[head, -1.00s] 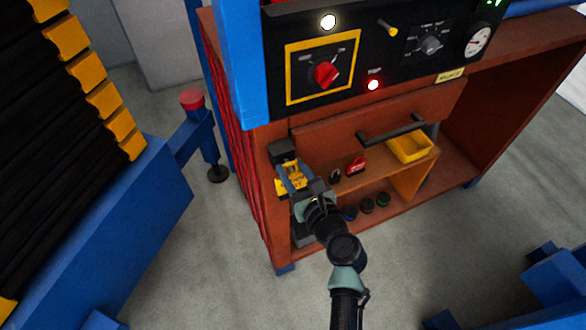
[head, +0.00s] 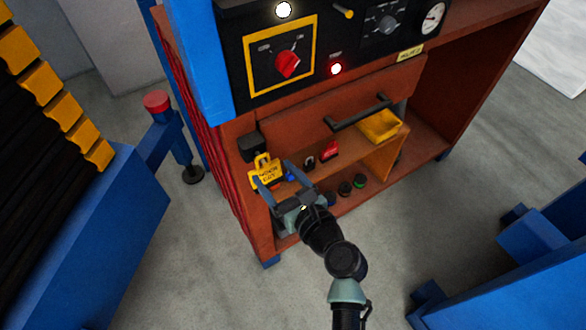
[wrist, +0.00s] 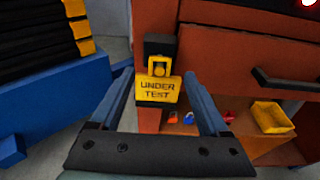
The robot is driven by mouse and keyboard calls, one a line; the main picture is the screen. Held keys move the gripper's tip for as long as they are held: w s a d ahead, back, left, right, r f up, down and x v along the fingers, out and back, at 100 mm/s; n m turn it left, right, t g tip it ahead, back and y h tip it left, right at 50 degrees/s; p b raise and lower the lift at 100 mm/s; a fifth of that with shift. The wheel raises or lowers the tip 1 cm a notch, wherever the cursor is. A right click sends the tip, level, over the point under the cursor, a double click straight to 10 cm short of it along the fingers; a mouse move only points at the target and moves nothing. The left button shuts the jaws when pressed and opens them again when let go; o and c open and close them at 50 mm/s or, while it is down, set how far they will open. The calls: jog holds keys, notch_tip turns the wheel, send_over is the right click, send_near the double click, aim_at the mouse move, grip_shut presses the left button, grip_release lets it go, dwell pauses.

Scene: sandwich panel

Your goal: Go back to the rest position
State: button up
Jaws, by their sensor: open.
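My gripper (head: 282,184) is open and empty in front of the left part of the cabinet. Its two blue fingers (wrist: 163,98) also show in the wrist view, spread apart with nothing held between them. Beyond the fingertips, a yellow tag (wrist: 158,89) reading "UNDER TEST" hangs on a black box (wrist: 160,46) on the cabinet's left post. The tag also shows in the head view (head: 266,174), just past the left finger, below the black box (head: 252,145).
The brown cabinet (head: 290,125) has a drawer with a black handle (head: 357,112). Blue machine frames (head: 95,235) stand left and right (head: 540,265). Grey floor (head: 215,260) is free between.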

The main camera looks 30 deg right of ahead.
jog(key=v, duration=0.7)
jog(key=shift+s, duration=0.35)
jog(key=shift+w+r, duration=0.1)
jog(key=shift+r, duration=0.05)
jog(key=w+a+r+n+t, duration=0.1)
jog(key=w+a+r+n, duration=0.1)
jog(key=w+r+n, duration=0.5)
jog(key=a+r+n+t, duration=0.25)
jog(key=r+n, duration=0.35)
jog(key=r, duration=0.4)
jog(key=w+a+r+n, duration=0.35)
jog(key=r+n, duration=0.25)
jog(key=r, duration=0.3)
jog(key=s+a+r+n+t, duration=0.2)
jog(key=s+a+r+n, duration=0.1)
jog(key=r, duration=0.6)
jog(key=s+a+r+n+t, duration=0.2)
jog(key=s+r+n+t, duration=0.1)
jog(key=r+n, duration=0.5)
jog(key=s+a+r+n+t, duration=0.3)
jog(key=s+r+n, duration=0.2)
jog(key=r, duration=0.7)
jog(key=shift+s+a+n+h, duration=0.3)
jog(key=shift+s+a, duration=0.05)
jog(key=shift+a, duration=0.05)
